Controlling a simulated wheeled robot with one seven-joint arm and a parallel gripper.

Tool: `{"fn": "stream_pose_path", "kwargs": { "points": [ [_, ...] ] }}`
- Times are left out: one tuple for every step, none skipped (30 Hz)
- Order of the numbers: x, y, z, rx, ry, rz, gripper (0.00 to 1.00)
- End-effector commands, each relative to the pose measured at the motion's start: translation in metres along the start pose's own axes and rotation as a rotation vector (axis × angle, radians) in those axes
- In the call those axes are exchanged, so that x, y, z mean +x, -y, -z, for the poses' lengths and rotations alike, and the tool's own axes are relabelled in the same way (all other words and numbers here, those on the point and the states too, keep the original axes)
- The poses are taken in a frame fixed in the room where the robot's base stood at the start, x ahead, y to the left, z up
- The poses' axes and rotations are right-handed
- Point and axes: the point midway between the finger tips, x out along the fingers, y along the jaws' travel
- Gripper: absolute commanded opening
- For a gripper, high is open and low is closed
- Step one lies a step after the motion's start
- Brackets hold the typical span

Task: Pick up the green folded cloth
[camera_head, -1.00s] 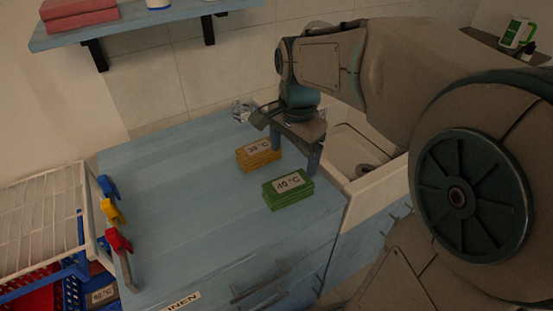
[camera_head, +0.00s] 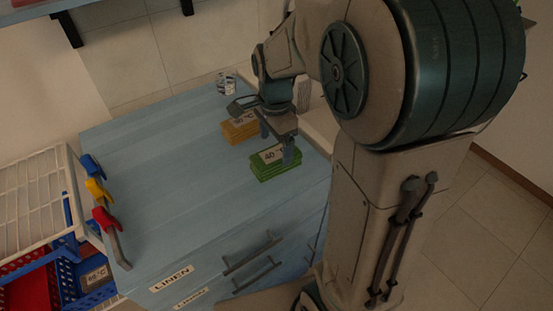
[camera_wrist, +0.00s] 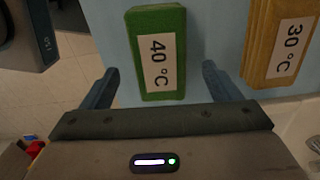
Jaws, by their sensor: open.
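The green folded cloth (camera_head: 275,166) lies on the blue counter and bears a white "40 °C" label. It also shows in the wrist view (camera_wrist: 160,85), upper middle. My gripper (camera_head: 275,146) is open above the cloth's back part in the head view, one finger hiding some of its label. In the wrist view my two open fingers (camera_wrist: 157,88) reach towards the cloth's near end, one on each side, with nothing held between them. I cannot tell how high the fingertips are above the counter.
A yellow folded cloth (camera_head: 238,131) labelled "30 °C" lies close behind the green one; it also shows at right in the wrist view (camera_wrist: 283,40). A glass (camera_head: 226,84) stands at the back. The counter's (camera_head: 160,190) left and middle are clear.

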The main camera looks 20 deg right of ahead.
Motion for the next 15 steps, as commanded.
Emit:
{"fn": "stream_pose_path", "kwargs": {
  "points": [
    [0.007, -0.001, 0.000, 0.000, 0.001, -0.005, 0.84],
    [0.011, -0.001, 0.000, 0.000, 0.001, -0.005, 0.84],
    [0.018, -0.001, 0.000, 0.000, 0.001, -0.007, 0.84],
    [0.023, -0.001, 0.001, 0.000, 0.001, -0.006, 0.84],
    [0.028, -0.001, 0.001, 0.000, 0.000, -0.006, 0.84],
    [0.034, -0.001, 0.001, -0.001, 0.000, -0.005, 0.84],
    [0.037, -0.001, 0.001, -0.001, 0.000, -0.005, 0.84],
    [0.041, -0.001, 0.001, -0.001, 0.000, -0.005, 0.84],
    [0.044, -0.001, 0.001, -0.001, 0.000, -0.003, 0.84],
    [0.045, -0.001, 0.001, -0.001, 0.000, -0.002, 0.84],
    [0.046, -0.001, 0.001, -0.001, 0.000, -0.002, 0.84],
    [0.047, -0.001, 0.001, -0.001, 0.000, -0.002, 0.84],
    [0.047, -0.001, 0.001, -0.001, 0.000, -0.001, 0.84],
    [0.047, -0.001, 0.001, -0.001, 0.000, -0.001, 0.84],
    [0.047, -0.001, 0.001, -0.001, 0.000, -0.001, 0.84]
  ]
}}
